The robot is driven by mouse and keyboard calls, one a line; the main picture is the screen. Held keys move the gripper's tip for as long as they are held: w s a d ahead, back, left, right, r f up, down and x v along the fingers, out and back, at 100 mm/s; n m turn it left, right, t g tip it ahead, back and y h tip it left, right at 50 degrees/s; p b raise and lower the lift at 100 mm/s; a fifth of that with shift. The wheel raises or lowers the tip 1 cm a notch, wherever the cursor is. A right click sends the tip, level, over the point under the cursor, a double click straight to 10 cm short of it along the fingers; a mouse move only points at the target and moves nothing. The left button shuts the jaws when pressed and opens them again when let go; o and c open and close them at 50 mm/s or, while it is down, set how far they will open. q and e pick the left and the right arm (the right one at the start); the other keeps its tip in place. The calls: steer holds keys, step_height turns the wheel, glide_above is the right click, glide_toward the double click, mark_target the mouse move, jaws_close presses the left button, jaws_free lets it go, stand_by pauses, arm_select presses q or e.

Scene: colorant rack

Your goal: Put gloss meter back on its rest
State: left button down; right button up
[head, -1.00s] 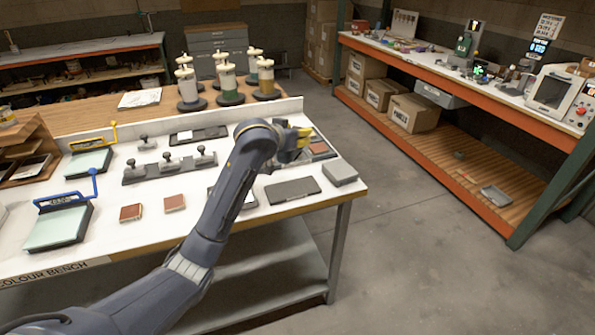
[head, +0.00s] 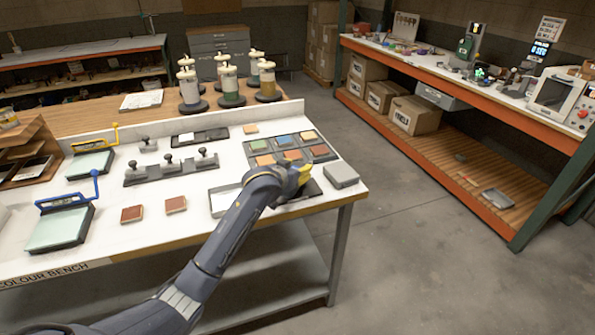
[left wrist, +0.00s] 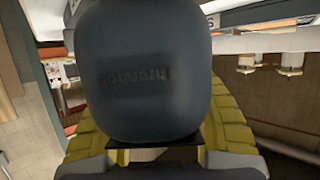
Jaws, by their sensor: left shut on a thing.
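My left gripper (head: 302,174) is over the right part of the white bench, above a flat dark pad (head: 309,191) that looks like the rest. In the left wrist view its yellow fingers are on both sides of a dark, rounded block with faint lettering, which I take for the gloss meter (left wrist: 150,105). The gripper is shut on it. In the head view the meter is hidden by the hand, and the hand and arm cover part of the pad. The gap between meter and pad cannot be judged. My right gripper is not in view.
A grey box (head: 341,175) stands right of the pad, near the bench edge. A dark tray of coloured tiles (head: 316,152) lies just behind. A shallow white-bottomed tray (head: 220,202) is to the left, partly behind my arm. Red-brown blocks (head: 131,214) lie farther left.

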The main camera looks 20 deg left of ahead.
arm_select(q)
steer(key=shift+f, duration=0.3)
steer(key=shift+f, duration=0.1)
steer(key=c, duration=0.7)
jaws_free()
steer(key=shift+f, duration=0.1)
steer(key=shift+s+r, duration=0.1)
steer(key=shift+r, duration=0.1)
steer(key=v, duration=1.2)
